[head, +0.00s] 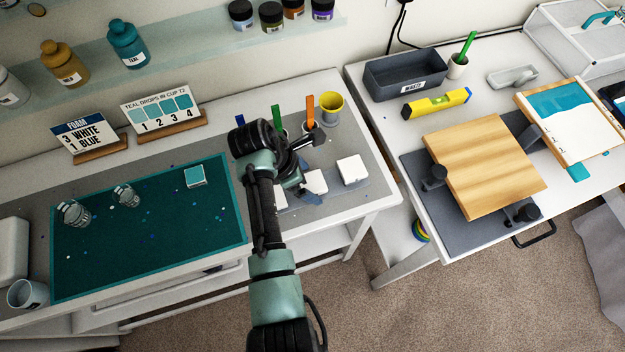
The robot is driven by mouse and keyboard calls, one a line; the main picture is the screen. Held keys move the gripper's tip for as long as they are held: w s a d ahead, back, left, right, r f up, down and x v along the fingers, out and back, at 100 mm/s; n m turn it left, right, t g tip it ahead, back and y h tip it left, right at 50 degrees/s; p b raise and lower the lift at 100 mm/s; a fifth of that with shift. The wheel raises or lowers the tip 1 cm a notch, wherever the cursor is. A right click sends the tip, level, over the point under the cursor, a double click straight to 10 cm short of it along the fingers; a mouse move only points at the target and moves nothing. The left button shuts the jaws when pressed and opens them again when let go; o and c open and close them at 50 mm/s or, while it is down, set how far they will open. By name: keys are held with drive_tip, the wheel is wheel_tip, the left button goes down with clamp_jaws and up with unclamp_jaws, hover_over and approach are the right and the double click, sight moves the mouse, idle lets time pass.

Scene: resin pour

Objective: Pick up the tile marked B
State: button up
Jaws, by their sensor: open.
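Several white square tiles lie in a row on the grey mat of the left table. The right tile (353,170) is fully in view, the middle tile (316,182) is partly covered by my gripper, and the left tile (280,199) is mostly hidden behind my arm. I cannot read a letter on any of them, so I cannot tell which is B. My gripper (308,195) is open, pointing down at or just above the middle tile; contact cannot be told.
A yellow cup (330,108) and cups with coloured sticks stand behind the tiles. Clear cups (75,213) stand on the teal mat. On the right table are a wooden board (485,165), a yellow level (437,103) and a dark bin (405,75). A floor gap separates the tables.

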drive_tip(key=c, duration=1.4)
drive_tip(key=shift+r, duration=0.1)
